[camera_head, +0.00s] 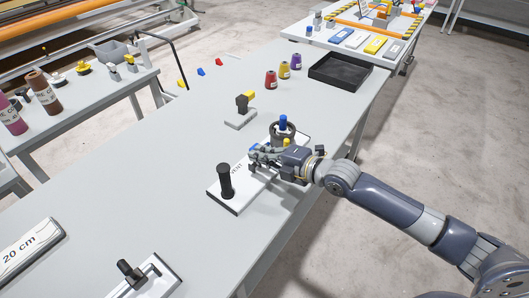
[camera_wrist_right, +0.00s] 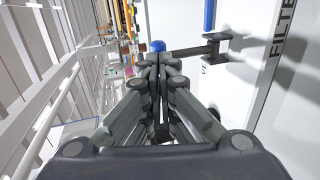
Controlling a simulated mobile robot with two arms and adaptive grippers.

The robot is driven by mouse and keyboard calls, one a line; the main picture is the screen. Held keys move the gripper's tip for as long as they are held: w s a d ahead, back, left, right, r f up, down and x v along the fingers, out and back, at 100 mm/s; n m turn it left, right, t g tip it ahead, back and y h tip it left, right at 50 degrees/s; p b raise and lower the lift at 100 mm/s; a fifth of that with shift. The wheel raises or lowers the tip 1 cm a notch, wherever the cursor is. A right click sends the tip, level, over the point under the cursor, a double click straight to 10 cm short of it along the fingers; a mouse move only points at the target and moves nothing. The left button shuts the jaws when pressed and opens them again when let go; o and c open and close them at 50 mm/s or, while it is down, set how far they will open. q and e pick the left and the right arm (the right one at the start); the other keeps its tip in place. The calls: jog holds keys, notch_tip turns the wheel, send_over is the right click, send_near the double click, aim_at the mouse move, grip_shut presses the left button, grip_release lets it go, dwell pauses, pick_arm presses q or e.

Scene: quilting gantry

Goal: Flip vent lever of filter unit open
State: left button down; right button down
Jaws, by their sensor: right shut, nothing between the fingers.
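The filter unit (camera_head: 225,195) is a white plate on the grey table, with a black upright post at its near end and a dark ring part with a blue top at its far end. A dark lever arm (camera_wrist_right: 190,51) runs from a bracket towards a blue knob (camera_wrist_right: 158,46). My right gripper (camera_head: 257,158) is over the plate, shut and empty; its fingertips (camera_wrist_right: 158,60) are right by the blue knob. I cannot tell whether they touch it. It hides part of the unit. My left gripper is not in view.
A grey block with a black and yellow part (camera_head: 240,115) stands beyond the unit. Red, yellow and purple spools (camera_head: 283,70) and a black tray (camera_head: 340,70) are at the far end. A white-framed fixture (camera_head: 148,278) lies at the front. The table's left middle is clear.

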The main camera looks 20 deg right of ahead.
aim_at(251, 148)
jog(key=w+r+g+h+p, duration=0.1)
jog(key=p, duration=0.1)
jog(key=w+a+g+p, duration=0.1)
jog(key=p, duration=0.2)
jog(key=shift+a+r+h+p, duration=0.25)
jog(key=shift+r+h+p, duration=0.1)
jog(key=shift+h, duration=0.05)
jog(key=shift+w+a+f+g+h+p, duration=0.25)
jog(key=shift+w+g+h+p, duration=0.2)
jog(key=shift+g, duration=0.35)
jog(key=shift+w+a+f, duration=0.1)
jog(key=shift+f, duration=0.2)
jog(key=shift+r+p, duration=0.8)
jog(key=shift+r, duration=0.1)
